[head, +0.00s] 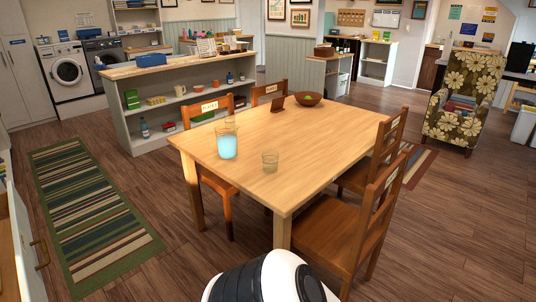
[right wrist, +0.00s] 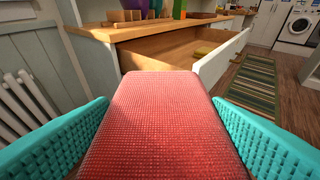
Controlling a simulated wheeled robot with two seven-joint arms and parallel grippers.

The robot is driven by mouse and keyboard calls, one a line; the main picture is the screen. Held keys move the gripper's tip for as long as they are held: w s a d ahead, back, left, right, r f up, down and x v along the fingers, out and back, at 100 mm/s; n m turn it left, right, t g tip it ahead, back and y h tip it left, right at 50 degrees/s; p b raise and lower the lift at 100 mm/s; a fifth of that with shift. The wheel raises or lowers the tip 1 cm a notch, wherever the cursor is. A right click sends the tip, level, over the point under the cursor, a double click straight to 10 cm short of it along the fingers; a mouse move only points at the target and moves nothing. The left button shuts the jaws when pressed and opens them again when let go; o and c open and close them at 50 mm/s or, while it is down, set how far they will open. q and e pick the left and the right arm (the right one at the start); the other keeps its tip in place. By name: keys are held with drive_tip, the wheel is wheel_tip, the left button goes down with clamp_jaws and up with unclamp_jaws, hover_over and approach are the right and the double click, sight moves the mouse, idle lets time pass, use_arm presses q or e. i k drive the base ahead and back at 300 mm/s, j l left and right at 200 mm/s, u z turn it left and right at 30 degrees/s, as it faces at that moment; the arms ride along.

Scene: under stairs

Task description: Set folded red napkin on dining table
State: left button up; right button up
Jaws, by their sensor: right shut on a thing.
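The folded red napkin (right wrist: 160,125) fills the middle of the right wrist view, a thick red woven block. My right gripper (right wrist: 165,135) has its teal fingers on either side of it and is shut on it. The napkin hides part of the open drawer behind it. The wooden dining table (head: 330,135) stands in the middle of the head view, apart from the napkin. Neither the napkin nor my grippers show in the head view.
The front table area is bare. An open drawer (right wrist: 222,62) juts out.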

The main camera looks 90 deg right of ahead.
sight(302, 164)
drive_tip(key=k+z, duration=0.15)
drive_tip(key=z, duration=1.2)
drive_tip(key=i+l+z, duration=0.1)
drive_tip(key=z, duration=0.35)
drive_tip(key=i+z, duration=0.1)
drive_tip(key=z, duration=0.35)
drive_tip(key=i+z, duration=0.15)
drive_tip(key=z, duration=0.3)
drive_tip(key=i+z, duration=0.1)
drive_tip(key=z, duration=0.35)
drive_tip(key=i+j, duration=0.6)
drive_tip(key=i, duration=0.2)
drive_tip(key=i+j, duration=0.6)
drive_tip(key=i, duration=0.2)
